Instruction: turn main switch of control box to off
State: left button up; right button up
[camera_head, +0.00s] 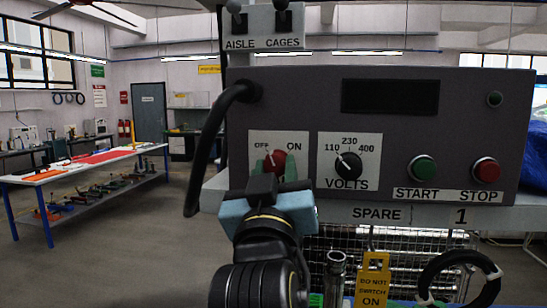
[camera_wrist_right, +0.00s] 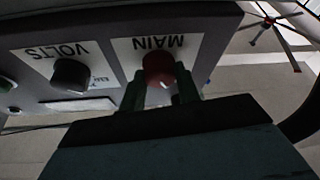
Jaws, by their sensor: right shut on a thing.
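The control box (camera_head: 310,90) is a dark grey case on a shelf. Its main switch is a red knob (camera_head: 275,158) on a white plate with OFF at upper left and ON at upper right. A small pale mark on the knob seems to lean toward OFF. My right gripper (camera_head: 274,166) comes from below with its green fingers shut on the knob, one on each side. In the right wrist view the red knob (camera_wrist_right: 158,69) sits between the fingers (camera_wrist_right: 160,92), under an upside-down MAIN label. My left gripper is not in view.
To the right of the switch are a black VOLTS knob (camera_head: 348,166), a green START button (camera_head: 423,168) and a red STOP button (camera_head: 486,171). A black cable (camera_head: 208,150) loops down the box's left side. A yellow tag (camera_head: 373,282) hangs below the shelf.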

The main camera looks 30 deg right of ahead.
jog(key=n+y+p, duration=0.1)
jog(key=n+p, duration=0.1)
jog(key=n+y+p, duration=0.1)
jog(key=n+p, duration=0.1)
jog(key=n, duration=0.1)
jog(key=shift+d+r+t, duration=0.1)
jog(key=shift+t, duration=0.2)
pick_arm(q)
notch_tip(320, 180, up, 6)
jog(key=p, duration=0.1)
pick_arm(e)
jog(key=shift+n+y, duration=0.5)
jog(key=shift+n, duration=0.3)
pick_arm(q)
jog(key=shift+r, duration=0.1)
pick_arm(e)
jog(key=o, duration=1)
jog(key=shift+s, duration=0.1)
